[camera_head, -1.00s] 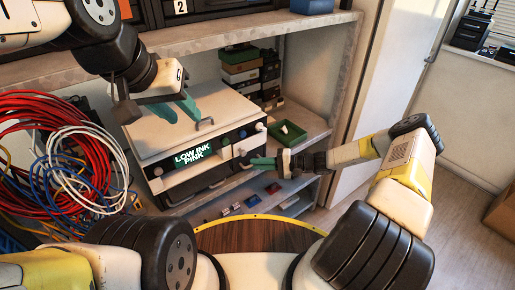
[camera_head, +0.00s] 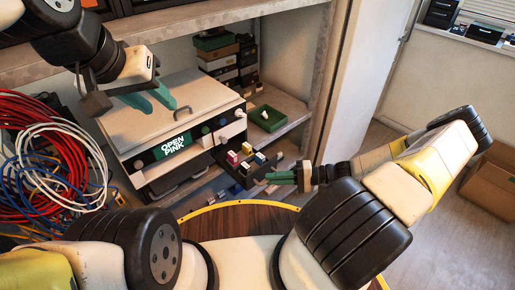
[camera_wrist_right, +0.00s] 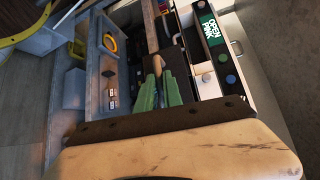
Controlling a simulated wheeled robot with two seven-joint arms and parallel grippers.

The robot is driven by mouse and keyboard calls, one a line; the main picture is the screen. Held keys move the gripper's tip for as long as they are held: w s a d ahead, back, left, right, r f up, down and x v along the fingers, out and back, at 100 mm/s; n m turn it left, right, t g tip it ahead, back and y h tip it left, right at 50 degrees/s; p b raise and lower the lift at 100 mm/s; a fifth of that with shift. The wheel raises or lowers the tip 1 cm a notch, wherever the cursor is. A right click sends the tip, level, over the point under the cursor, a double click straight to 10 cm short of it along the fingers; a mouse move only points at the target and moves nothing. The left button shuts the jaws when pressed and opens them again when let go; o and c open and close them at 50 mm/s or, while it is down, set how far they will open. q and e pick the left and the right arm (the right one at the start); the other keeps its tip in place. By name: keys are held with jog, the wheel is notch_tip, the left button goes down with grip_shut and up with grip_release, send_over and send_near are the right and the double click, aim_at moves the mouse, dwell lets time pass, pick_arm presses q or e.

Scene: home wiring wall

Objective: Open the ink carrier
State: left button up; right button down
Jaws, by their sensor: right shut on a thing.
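The white printer (camera_head: 165,108) stands on the shelf, and its green display (camera_head: 176,145) reads "OPEN PINK". The dark ink carrier (camera_head: 236,176) sticks out from the printer's front right, with several coloured cartridges (camera_head: 246,153) in it. My right gripper (camera_head: 268,177) is shut on the carrier's outer end. In the right wrist view its green fingers (camera_wrist_right: 158,72) close at the dark carrier, and the exact grip is partly hidden. My left gripper (camera_head: 162,106) is open and empty above the printer's lid, near the lid handle.
Red, white and blue cable coils (camera_head: 50,150) hang at the left. A green tray (camera_head: 266,118) with a small white item lies on the shelf right of the printer. Stacked boxes (camera_head: 225,60) stand behind. A round wooden stool top (camera_head: 240,222) is in front.

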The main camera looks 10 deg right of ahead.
jog(key=shift+s+d, duration=0.65)
jog(key=shift+s, duration=0.2)
jog(key=shift+s+d, duration=0.6)
jog(key=shift+s, duration=0.25)
jog(key=c, duration=1.5)
grip_release()
jog(key=shift+d, duration=0.1)
jog(key=d, duration=0.5)
jog(key=s+d+r, duration=0.1)
jog(key=d, duration=0.1)
jog(key=shift+d, duration=0.25)
